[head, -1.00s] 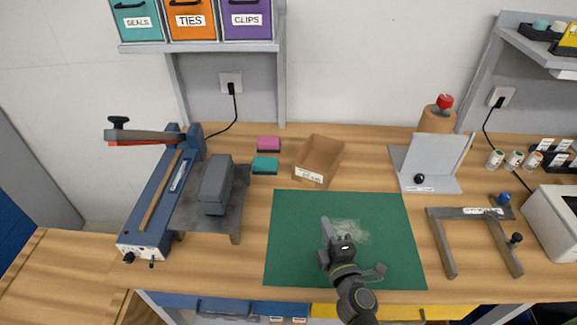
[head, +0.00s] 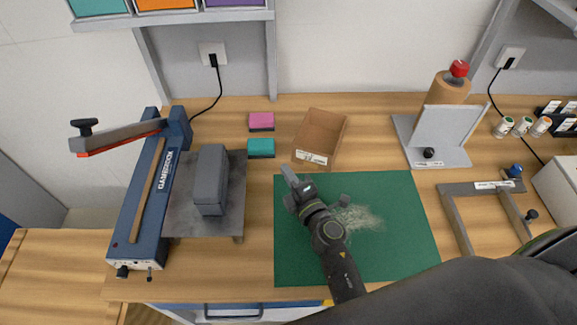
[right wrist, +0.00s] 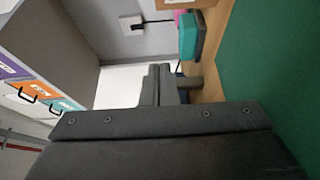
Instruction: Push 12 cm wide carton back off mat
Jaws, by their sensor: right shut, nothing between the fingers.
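An open brown carton (head: 320,138) with a white label on its front stands on the wooden bench, just behind the back edge of the green mat (head: 405,240). Any gap between them is too narrow to judge. My right gripper (head: 288,174) is shut and empty, at the mat's back left part, in front of the carton and apart from it. Its shut fingers (right wrist: 165,85) show in the right wrist view, with the mat (right wrist: 268,65) at the right and a brown bit of the carton (right wrist: 188,4) at the top edge. My left gripper is out of view.
A teal block (head: 261,148) and a pink block (head: 261,121) stand left of the carton. A blue trimmer (head: 150,190) is further left. A grey stand (head: 440,135) is at the right. Pale scraps (head: 357,217) lie on the mat. Bench behind the carton is clear.

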